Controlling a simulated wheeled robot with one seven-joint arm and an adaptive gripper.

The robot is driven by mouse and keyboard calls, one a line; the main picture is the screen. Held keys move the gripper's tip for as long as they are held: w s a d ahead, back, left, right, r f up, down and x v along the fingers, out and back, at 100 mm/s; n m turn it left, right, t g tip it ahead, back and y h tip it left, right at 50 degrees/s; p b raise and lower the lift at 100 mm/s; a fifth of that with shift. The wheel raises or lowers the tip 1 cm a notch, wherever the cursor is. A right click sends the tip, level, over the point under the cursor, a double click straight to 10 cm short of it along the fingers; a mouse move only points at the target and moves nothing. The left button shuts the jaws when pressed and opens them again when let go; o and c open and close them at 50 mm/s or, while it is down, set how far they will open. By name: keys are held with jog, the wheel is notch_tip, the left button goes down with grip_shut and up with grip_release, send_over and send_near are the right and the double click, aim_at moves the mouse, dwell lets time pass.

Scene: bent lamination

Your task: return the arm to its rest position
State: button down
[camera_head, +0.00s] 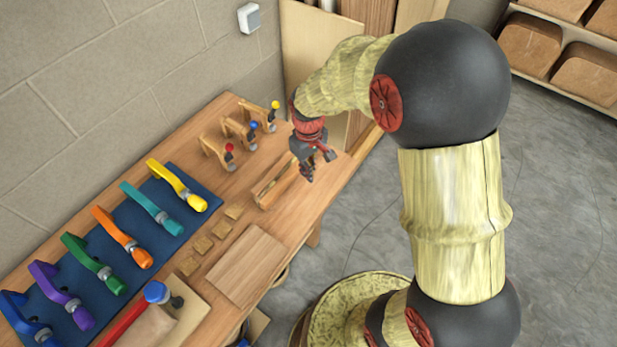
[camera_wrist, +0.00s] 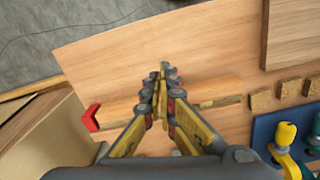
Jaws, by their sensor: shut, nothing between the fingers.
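My gripper (camera_head: 308,176) is above the far end of the wooden workbench (camera_head: 335,190) in the head view, pointing down. In the wrist view its fingers (camera_wrist: 161,78) are closed together with nothing between them. A long narrow wooden piece (camera_head: 272,183) lies on the bench just left of the gripper. It also shows in the wrist view (camera_wrist: 215,88), passing behind the fingers. My arm arches up and across the right of the head view.
Several coloured clamps, one yellow (camera_head: 178,184), lie on a blue mat (camera_head: 170,247). Several wooden clamps with coloured knobs (camera_head: 238,130) stand by the wall. Small blocks (camera_head: 222,228) and a flat board (camera_head: 247,266) lie nearer. Boards (camera_head: 310,55) lean behind. Floor right of the bench is open.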

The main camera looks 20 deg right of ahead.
jog(key=shift+r, duration=1)
jog(key=s+d+r+m+t, duration=0.1)
jog(key=s+r+m+t, duration=0.3)
jog(key=s+r, duration=1.5)
notch_tip(320, 180, up, 3)
jog(key=shift+d+r+m+t, duration=0.15)
jog(key=shift+d+m+t, duration=0.2)
jog(key=shift+t, duration=0.45)
